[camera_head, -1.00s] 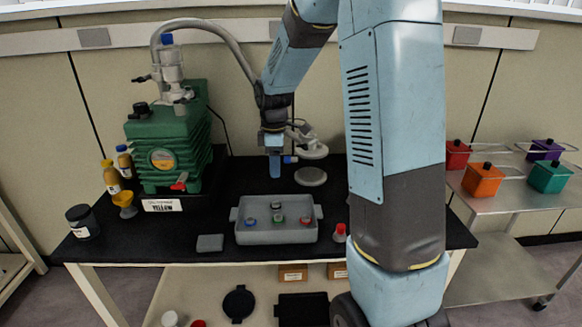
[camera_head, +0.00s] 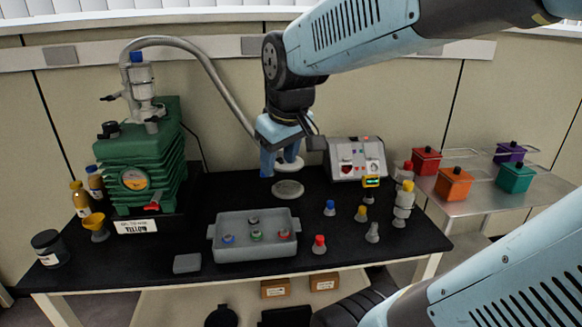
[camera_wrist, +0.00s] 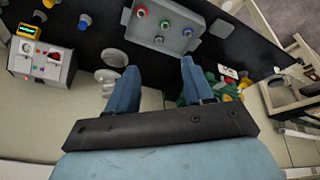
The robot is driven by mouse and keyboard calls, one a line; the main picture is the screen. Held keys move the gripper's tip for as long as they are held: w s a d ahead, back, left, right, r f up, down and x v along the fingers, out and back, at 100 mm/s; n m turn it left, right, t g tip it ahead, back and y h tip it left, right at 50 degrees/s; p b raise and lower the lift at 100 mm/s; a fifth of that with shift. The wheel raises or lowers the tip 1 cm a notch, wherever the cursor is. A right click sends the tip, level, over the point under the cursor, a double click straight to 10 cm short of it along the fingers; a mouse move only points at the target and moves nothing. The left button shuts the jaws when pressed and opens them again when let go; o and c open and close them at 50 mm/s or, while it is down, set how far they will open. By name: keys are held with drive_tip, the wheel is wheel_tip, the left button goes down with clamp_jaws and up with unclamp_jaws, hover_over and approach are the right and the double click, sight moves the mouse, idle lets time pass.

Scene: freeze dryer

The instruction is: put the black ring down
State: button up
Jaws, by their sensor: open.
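The grey tray (camera_head: 255,250) stands on the black bench, left of the middle in the head view. Inside it, a dark, ring-topped piece (camera_head: 253,221), which looks like the black ring, stands behind a row of blue (camera_head: 228,239), green (camera_head: 257,236) and red (camera_head: 284,234) ones. The tray also shows in the wrist view (camera_wrist: 176,50), with the dark piece (camera_wrist: 159,40) nearest my fingers. My gripper (camera_head: 280,161) is open and empty, above and behind the tray. In the wrist view my two blue fingers (camera_wrist: 158,68) are spread with nothing between them.
A green pump (camera_head: 140,165) with a hose stands left. A round pale stand (camera_head: 288,189) is below my gripper. A white control box (camera_head: 356,160) and several small flasks (camera_head: 319,244) stand right. A small grey block (camera_head: 187,263) lies left of the tray.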

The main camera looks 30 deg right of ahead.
drive_tip(key=s+m+t, duration=0.1)
drive_tip(key=s+m, duration=0.2)
drive_tip(key=s, duration=0.3)
drive_tip(key=shift+s+d+r, duration=0.25)
drive_tip(key=shift+s+r, duration=0.1)
drive_tip(key=shift+s, duration=0.05)
idle(0.8)
drive_tip(key=shift+w+d, duration=0.1)
